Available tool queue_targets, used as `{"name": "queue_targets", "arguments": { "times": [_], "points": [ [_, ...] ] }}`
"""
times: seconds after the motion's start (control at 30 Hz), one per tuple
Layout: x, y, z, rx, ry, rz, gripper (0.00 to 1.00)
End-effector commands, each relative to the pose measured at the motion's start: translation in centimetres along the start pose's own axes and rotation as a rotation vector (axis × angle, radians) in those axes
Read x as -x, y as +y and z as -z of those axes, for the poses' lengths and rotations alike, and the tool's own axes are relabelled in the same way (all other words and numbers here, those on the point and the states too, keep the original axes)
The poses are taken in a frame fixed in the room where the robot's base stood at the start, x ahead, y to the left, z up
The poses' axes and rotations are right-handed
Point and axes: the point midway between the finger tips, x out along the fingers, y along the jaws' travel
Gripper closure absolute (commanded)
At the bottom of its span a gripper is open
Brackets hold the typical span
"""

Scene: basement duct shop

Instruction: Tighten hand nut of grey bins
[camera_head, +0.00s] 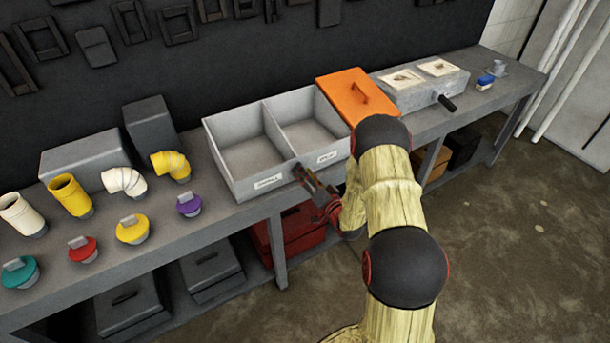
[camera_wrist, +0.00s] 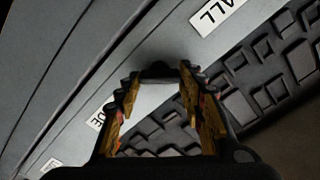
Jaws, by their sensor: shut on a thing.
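The grey bins (camera_head: 232,122) are an open-topped metal box with two compartments, standing on the bench with white labels on its front. My gripper (camera_head: 303,174) is at the front face, between the two labels. In the wrist view my gripper (camera_wrist: 159,82) has its fingers on either side of a small dark knob, the hand nut (camera_wrist: 158,70), at the grey front face. The fingers are shut on it. In the head view the gripper hides the nut, and I cannot tell how tight it is.
An orange lidded box (camera_head: 345,92) and a grey box with a black handle (camera_head: 420,90) stand right of the bins. Yellow and white pipe elbows (camera_head: 125,181) and coloured caps (camera_head: 132,229) are on the left. A red case (camera_head: 292,232) lies below. The floor at right is clear.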

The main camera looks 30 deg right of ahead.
Motion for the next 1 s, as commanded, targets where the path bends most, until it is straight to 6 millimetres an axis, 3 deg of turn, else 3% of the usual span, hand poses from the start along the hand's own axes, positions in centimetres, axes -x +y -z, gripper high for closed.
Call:
{"name": "queue_targets", "arguments": {
  "times": [0.6, 1.0],
  "points": [
    [0.00, 0.29, 0.03, -0.570, 0.002, -0.001, 0.86],
    [-0.01, 0.39, -0.02, -0.805, 0.003, -0.001, 0.86]
  ]
}}
